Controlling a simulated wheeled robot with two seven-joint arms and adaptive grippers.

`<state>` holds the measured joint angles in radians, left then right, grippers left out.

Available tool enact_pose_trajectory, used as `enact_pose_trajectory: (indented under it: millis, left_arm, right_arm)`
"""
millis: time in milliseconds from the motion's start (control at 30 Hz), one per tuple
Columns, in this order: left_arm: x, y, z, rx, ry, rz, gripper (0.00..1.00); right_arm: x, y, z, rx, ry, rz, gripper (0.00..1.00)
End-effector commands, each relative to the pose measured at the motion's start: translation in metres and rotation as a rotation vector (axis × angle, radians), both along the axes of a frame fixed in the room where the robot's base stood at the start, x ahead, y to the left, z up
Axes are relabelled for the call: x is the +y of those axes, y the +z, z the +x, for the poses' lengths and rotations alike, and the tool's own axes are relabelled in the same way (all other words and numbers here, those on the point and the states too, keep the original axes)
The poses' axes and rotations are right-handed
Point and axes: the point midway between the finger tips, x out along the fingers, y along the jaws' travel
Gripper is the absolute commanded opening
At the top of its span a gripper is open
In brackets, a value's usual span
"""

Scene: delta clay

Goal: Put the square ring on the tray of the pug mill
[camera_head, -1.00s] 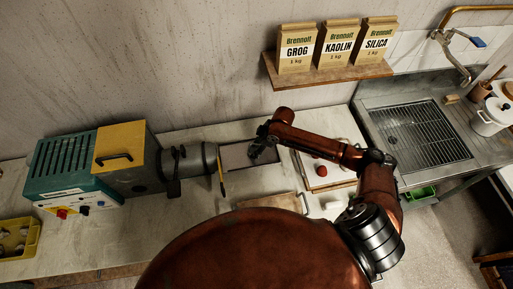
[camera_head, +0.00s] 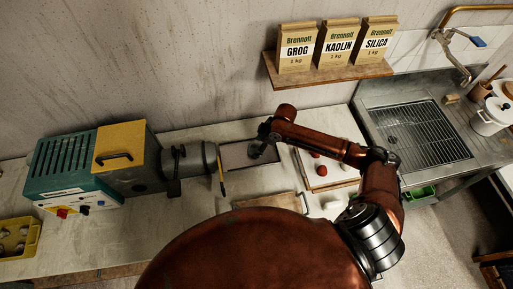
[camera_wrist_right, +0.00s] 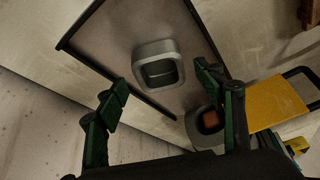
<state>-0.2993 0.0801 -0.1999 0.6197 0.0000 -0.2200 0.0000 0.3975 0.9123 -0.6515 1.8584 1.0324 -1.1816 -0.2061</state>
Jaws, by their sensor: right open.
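The grey square ring (camera_wrist_right: 153,48), with rounded corners and an open middle, lies on the dark-edged tray (camera_wrist_right: 115,42) of the pug mill. In the head view it shows as a small grey shape (camera_head: 254,153) on the right part of the tray (camera_head: 233,160). My right gripper (camera_wrist_right: 163,80) is open, its green-padded fingers apart and clear of the ring. In the head view my right gripper (camera_head: 262,141) is just above the ring. The pug mill (camera_head: 130,160) is at the left, its nozzle facing the tray. My left gripper is not in view.
A board with red and pale items (camera_head: 320,170) is right of the tray. A wooden board (camera_head: 270,201) lies in front, partly hidden by my body. The sink (camera_head: 420,135) is at the right. A shelf with bags (camera_head: 325,73) hangs above the counter.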

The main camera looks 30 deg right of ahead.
Motion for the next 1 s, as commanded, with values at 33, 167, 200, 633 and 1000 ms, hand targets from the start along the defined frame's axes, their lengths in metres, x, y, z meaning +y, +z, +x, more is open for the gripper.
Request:
enact_pose_trajectory:
  millis: [33,167,200,633,1000]
  left_arm:
    - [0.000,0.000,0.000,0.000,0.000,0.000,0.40]
    - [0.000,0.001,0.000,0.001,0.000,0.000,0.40]
    - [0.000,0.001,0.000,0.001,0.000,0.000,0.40]
    - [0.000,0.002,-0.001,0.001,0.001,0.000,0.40]
    - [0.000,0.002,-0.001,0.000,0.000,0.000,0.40]
  right_arm:
    - [-0.004,0.010,-0.002,-0.004,0.001,-0.003,0.63]
    - [-0.013,0.036,-0.008,-0.003,0.000,-0.003,0.63]
    - [-0.015,0.044,-0.010,-0.003,0.000,-0.003,0.63]
    - [-0.032,0.095,-0.024,0.000,0.000,-0.002,0.63]
    - [-0.032,0.096,-0.024,0.001,0.000,-0.001,0.63]
